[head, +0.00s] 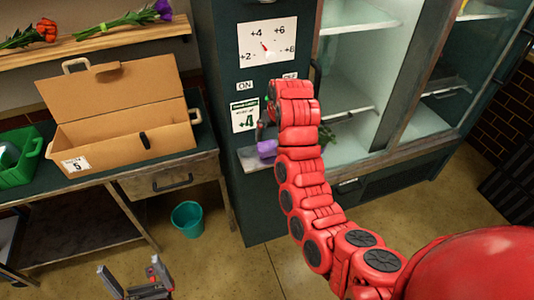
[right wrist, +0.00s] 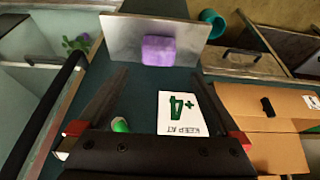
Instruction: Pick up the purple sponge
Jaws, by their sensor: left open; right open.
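The purple sponge (head: 267,148) sits on a small metal shelf (head: 252,160) on the front of the dark cabinet. In the right wrist view the sponge (right wrist: 158,50) lies on the bare metal shelf (right wrist: 195,34), ahead of my fingertips and between their lines. My right gripper (head: 264,130) is just above the sponge in the head view, partly hidden by my red arm. In the right wrist view my right gripper (right wrist: 161,75) is open and empty. My left gripper (head: 134,268) is open and empty, low at the left, far from the sponge.
A card reading +4 (head: 244,116) and a dial (head: 267,43) are on the cabinet above the shelf. A glass-fronted cooler (head: 350,85) stands to the right. A cardboard box (head: 125,140) is on the bench at left. A teal bucket (head: 187,218) stands on the floor.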

